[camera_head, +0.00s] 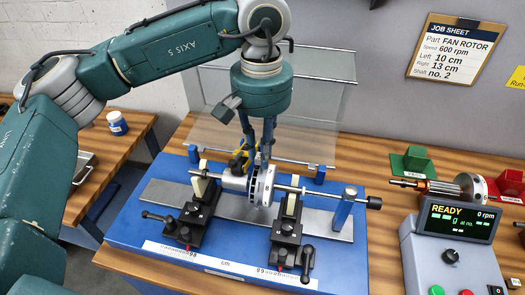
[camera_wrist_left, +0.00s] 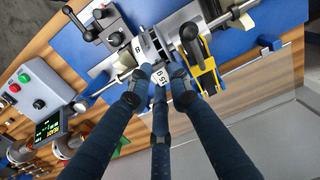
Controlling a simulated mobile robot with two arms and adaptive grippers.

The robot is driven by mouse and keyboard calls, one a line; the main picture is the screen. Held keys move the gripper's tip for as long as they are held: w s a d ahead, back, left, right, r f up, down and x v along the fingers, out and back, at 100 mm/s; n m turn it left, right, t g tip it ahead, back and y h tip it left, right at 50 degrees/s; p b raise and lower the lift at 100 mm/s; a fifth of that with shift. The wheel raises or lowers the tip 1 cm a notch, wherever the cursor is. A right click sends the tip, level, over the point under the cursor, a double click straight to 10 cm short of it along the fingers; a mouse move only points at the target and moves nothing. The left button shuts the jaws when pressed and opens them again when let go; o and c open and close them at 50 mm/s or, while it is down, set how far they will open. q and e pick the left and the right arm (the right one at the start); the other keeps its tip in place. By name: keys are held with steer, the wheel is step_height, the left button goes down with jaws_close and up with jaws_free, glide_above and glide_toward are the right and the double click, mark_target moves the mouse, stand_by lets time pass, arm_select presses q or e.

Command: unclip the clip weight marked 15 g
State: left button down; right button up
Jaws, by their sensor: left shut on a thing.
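The fan rotor (camera_head: 262,186), with a pale numbered disc, sits on its shaft across two black supports on the blue balancing machine (camera_head: 120,225). The clip weight marked 15 g (camera_wrist_left: 158,76) shows as a white label at the rotor in the left wrist view. My left gripper (camera_head: 259,152) reaches down from above to the rotor's rim. In the left wrist view its dark blue fingers (camera_wrist_left: 158,92) are closed around the clip weight. In the head view the fingers and rotor hide the clip. My right gripper is not in view.
A yellow and black part (camera_head: 238,161) stands close to the fingers. A clear guard (camera_head: 320,100) rises behind. The READY display (camera_head: 458,220) and its button box are at the right, near another rotor (camera_head: 466,187). Black clamp levers (camera_head: 160,219) stick out in front.

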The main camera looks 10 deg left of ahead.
arm_select(q)
steer(key=shift+d+r+p, duration=0.1)
steer(key=shift+r+p, duration=0.9)
steer(key=shift+r, duration=1.15)
steer(key=shift+f, duration=0.1)
